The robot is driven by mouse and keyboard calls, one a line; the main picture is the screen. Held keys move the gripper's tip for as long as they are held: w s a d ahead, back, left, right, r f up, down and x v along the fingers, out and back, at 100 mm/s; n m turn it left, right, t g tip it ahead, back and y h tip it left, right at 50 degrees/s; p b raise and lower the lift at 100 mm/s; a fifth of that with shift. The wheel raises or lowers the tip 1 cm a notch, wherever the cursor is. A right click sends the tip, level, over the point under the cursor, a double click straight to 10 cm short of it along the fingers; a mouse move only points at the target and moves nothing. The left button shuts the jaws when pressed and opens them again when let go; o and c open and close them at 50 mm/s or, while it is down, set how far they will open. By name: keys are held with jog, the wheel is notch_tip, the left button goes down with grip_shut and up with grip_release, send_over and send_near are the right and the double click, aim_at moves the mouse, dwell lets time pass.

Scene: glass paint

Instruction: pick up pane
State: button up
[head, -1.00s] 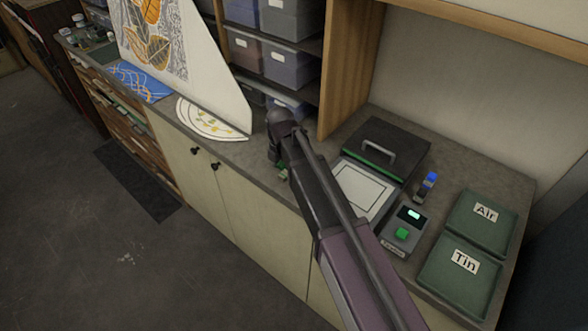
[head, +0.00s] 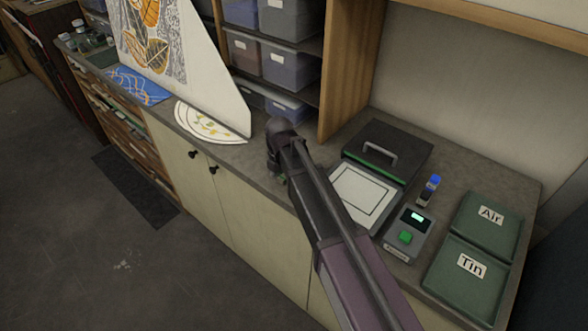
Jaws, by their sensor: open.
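I cannot make out a clear glass pane in the head view. A white plate with a black square outline (head: 364,194) lies on the counter in front of a dark box with a handle (head: 388,146); I cannot tell whether any glass lies on it. My arm reaches over the counter, left of this plate. My gripper (head: 281,178) points down at the arm's far end, near the counter's front edge. It is open, but its fingers are small, dark and mostly hidden by my arm. What lies under it is hidden too.
A small device with a green button (head: 408,236) and a blue-capped bottle (head: 429,190) stand right of the plate. A white patterned sheet (head: 208,124) lies left. Shelf bins (head: 290,65) stand behind.

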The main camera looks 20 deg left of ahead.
grip_shut()
jog(key=shift+r, duration=0.2)
dwell(0.3)
notch_tip(320, 180, up, 4)
jog(key=p, duration=0.4)
jog(key=shift+f, duration=0.15)
jog(key=s+d+p, duration=0.1)
jog(key=s+d, duration=0.7)
jog(key=s, duration=0.5)
jog(key=shift+s+d+r, duration=0.3)
jog(key=shift+r, duration=0.15)
